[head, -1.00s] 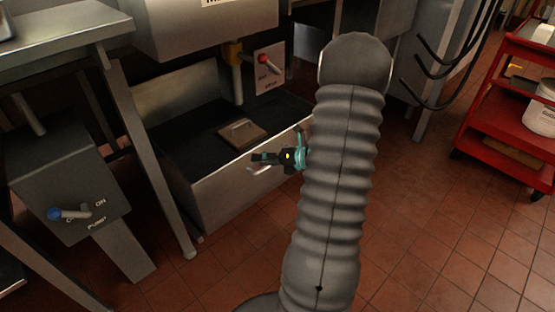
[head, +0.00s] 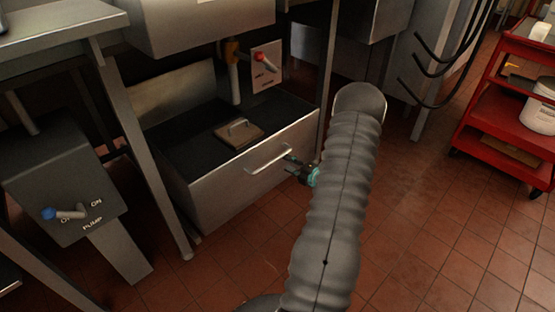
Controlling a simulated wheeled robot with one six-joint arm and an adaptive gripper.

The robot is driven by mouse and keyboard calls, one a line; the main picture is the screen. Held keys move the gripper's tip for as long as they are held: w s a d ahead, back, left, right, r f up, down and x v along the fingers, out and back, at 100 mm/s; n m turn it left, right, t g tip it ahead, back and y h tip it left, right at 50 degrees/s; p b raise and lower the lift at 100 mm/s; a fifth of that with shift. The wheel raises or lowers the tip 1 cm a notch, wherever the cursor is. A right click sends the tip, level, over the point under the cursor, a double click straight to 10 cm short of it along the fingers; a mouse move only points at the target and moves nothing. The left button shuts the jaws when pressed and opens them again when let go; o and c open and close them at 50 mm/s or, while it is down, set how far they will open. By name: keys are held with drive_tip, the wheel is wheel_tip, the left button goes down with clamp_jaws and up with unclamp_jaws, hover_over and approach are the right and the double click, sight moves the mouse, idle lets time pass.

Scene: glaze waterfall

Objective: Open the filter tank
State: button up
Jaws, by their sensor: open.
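The filter tank (head: 232,187) is a low steel drawer-like box under the fryer, with a dark inside. A bar handle (head: 269,159) runs across its front face. A tan square plate with a small grip (head: 239,133) lies on the dark area in it. My gripper (head: 289,167) is open, just right of the handle's right end and close to the front face. Whether it touches the handle I cannot tell. My grey sleeved arm hides part of the floor to the right.
A pump box (head: 62,185) with a blue-knobbed lever stands at left, beside a steel table leg (head: 150,165). A red-knobbed valve lever (head: 262,58) is above the tank. A red cart (head: 500,150) stands at right. The tiled floor (head: 235,255) before the tank is clear.

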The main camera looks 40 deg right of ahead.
sight(277, 158)
drive_tip(key=x, duration=0.7)
drive_tip(key=shift+a, duration=0.1)
drive_tip(key=shift+c, duration=0.2)
clamp_jaws()
